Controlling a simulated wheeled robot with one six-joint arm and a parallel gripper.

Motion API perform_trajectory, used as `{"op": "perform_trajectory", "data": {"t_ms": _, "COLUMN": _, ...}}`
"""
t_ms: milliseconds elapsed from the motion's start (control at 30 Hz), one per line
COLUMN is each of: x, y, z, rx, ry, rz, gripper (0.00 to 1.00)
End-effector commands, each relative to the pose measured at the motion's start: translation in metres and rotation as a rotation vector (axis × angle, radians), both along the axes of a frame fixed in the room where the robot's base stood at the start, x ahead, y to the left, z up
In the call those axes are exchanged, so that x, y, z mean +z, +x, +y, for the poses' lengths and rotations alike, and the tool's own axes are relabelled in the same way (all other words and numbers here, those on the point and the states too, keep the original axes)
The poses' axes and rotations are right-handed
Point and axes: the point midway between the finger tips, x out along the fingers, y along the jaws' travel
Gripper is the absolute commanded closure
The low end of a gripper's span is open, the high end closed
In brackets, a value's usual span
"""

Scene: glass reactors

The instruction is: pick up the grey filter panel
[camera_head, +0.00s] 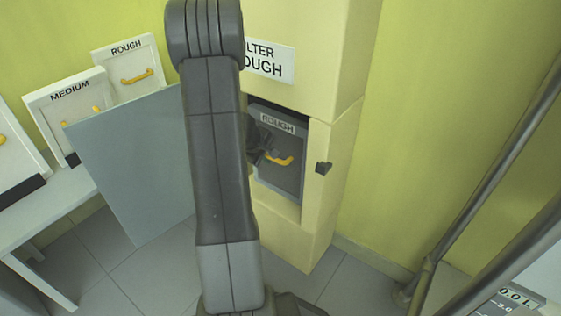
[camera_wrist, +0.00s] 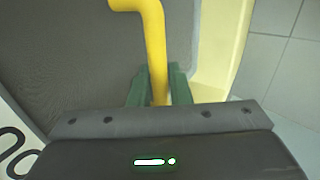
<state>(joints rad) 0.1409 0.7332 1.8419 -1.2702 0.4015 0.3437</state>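The grey filter panel (camera_head: 278,185), labelled ROUGH, stands in the opening of the cream cabinet (camera_head: 318,215). It has a yellow handle (camera_head: 281,160). In the wrist view the grey panel face (camera_wrist: 85,60) fills the left and middle, and the yellow handle (camera_wrist: 153,40) runs down between my gripper's (camera_wrist: 159,88) two green fingers. The fingers sit close against both sides of the handle and look shut on it. In the head view my gripper (camera_head: 262,148) is at the handle, partly hidden by my arm.
A large blue-grey plate (camera_head: 135,160), perhaps the cabinet's door, stands left of my arm. White panels labelled MEDIUM (camera_head: 70,105) and ROUGH (camera_head: 128,65) stand on a white bench (camera_head: 45,215) at the left. Metal pipes (camera_head: 490,165) run along the right.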

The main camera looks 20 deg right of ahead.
Motion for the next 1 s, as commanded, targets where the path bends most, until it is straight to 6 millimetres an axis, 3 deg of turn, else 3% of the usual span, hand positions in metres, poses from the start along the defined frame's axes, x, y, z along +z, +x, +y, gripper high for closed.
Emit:
{"op": "perform_trajectory", "data": {"t_ms": 167, "x": 0.001, "y": 0.001, "z": 0.0, "rx": 0.001, "ry": 0.0, "rz": -0.001, "gripper": 0.83}}
{"op": "perform_trajectory", "data": {"t_ms": 267, "x": 0.001, "y": 0.0, "z": 0.0, "rx": 0.0, "ry": -0.001, "rz": -0.001, "gripper": 1.0}}
{"op": "perform_trajectory", "data": {"t_ms": 667, "x": 0.004, "y": 0.0, "z": 0.0, "rx": 0.001, "ry": -0.001, "rz": -0.002, "gripper": 1.0}}
{"op": "perform_trajectory", "data": {"t_ms": 1000, "x": 0.04, "y": -0.001, "z": 0.003, "rx": -0.001, "ry": -0.002, "rz": -0.004, "gripper": 1.0}}
